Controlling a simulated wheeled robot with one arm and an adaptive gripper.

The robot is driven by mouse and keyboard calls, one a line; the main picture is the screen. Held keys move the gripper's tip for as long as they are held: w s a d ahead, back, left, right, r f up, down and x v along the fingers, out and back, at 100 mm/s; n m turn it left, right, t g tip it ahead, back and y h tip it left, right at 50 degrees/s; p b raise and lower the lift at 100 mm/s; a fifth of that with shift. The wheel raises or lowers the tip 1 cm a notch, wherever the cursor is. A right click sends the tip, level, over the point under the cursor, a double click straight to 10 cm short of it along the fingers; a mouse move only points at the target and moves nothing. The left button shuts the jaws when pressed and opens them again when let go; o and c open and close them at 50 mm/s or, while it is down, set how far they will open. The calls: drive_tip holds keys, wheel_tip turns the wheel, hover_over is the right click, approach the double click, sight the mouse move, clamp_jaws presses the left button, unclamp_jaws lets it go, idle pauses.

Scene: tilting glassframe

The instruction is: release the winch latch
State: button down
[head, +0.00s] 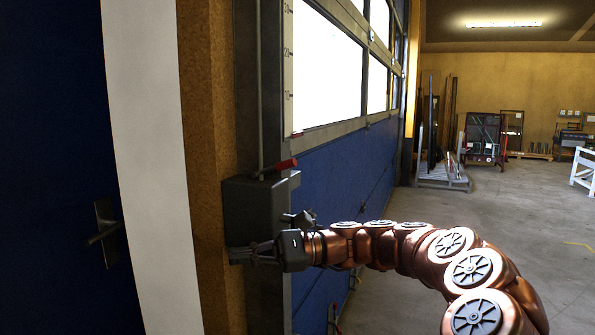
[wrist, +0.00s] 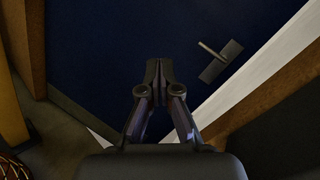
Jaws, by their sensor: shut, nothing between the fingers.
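The winch is a dark grey box (head: 252,207) on the door post in the head view. A short lever with a red grip, which looks like the latch (head: 281,166), lies across its top, tilted up to the right. My gripper (head: 234,256) is shut and empty, in front of the lower part of the box and below the red lever. I cannot tell whether it touches the box. In the wrist view my gripper (wrist: 158,70) has its fingertips together and points toward a dark blue door; neither box nor lever can be made out there.
A blue door with a metal handle (head: 104,233) is at the left; the handle also shows in the wrist view (wrist: 220,60). A white strip (head: 150,150) stands beside the post. A blue sectional door with windows (head: 330,60) is behind. Open floor (head: 400,270) lies right.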

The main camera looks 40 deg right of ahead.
drive_tip(key=s+d+r+m+t+h+p, duration=0.1)
drive_tip(key=d+m+t, duration=0.8)
drive_tip(key=d, duration=1.6)
wheel_tip(320, 180, up, 2)
drive_tip(key=shift+r+t+h+p, duration=0.15)
drive_tip(key=shift+t+h+p, duration=0.25)
drive_tip(key=shift+t+h, duration=0.3)
drive_tip(key=p, duration=0.1)
approach(276, 167)
wheel_tip(276, 167, down, 2)
drive_tip(key=w, duration=0.2)
drive_tip(key=shift+w+a+r+p, duration=0.25)
drive_tip(key=shift+w+a+r, duration=0.15)
drive_tip(key=shift+r, duration=0.2)
drive_tip(key=shift+w+a+r+p, duration=0.25)
drive_tip(key=shift+a+r, duration=0.15)
drive_tip(key=shift+r, duration=0.25)
drive_tip(key=shift+w+a+r, duration=0.15)
drive_tip(key=shift+a+r, duration=0.05)
drive_tip(key=shift+r, duration=0.3)
drive_tip(key=shift+r+p, duration=0.15)
drive_tip(key=shift+p, duration=0.2)
